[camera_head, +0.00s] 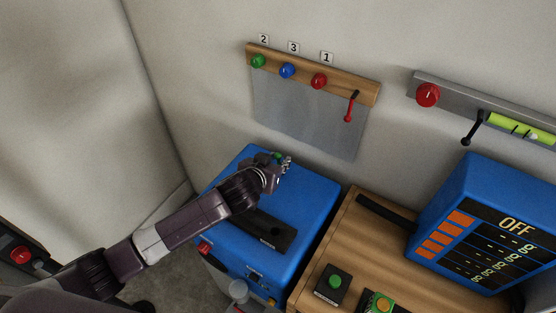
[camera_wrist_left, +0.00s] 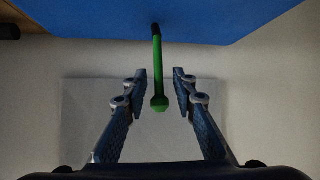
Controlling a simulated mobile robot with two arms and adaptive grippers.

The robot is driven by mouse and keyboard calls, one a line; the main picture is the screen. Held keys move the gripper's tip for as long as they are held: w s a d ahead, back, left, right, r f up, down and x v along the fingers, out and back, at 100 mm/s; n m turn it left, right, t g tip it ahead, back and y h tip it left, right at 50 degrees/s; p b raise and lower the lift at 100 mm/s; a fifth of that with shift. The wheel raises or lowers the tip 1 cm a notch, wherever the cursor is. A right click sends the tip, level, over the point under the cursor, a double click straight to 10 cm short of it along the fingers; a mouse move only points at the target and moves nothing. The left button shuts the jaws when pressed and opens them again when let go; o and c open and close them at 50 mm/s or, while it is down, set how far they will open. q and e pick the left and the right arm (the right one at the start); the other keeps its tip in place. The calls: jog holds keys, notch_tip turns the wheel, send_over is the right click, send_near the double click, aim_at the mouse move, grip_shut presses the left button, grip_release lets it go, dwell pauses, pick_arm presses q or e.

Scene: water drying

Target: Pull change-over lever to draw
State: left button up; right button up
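A green lever with a ball end (camera_wrist_left: 159,104) and a black upper part shows in the left wrist view, against the blue box (camera_wrist_left: 230,18). In the head view only a bit of green (camera_head: 277,155) shows beside my gripper, which hides most of the lever. My left gripper (camera_head: 285,165) is at the back of the blue box's top (camera_head: 316,192). In the left wrist view its fingers (camera_wrist_left: 160,82) are open, one on each side of the lever, with gaps visible. No "draw" marking can be read. My right gripper is not in view.
A wooden wall board (camera_head: 303,72) holds green, blue and red knobs and a red-tipped lever (camera_head: 349,108). A grey rail (camera_head: 453,95) carries a red knob and black lever. A blue display box (camera_head: 475,190) reads OFF on the wooden table (camera_head: 350,235).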

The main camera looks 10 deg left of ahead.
pick_arm(q)
jog(key=v, duration=1.2)
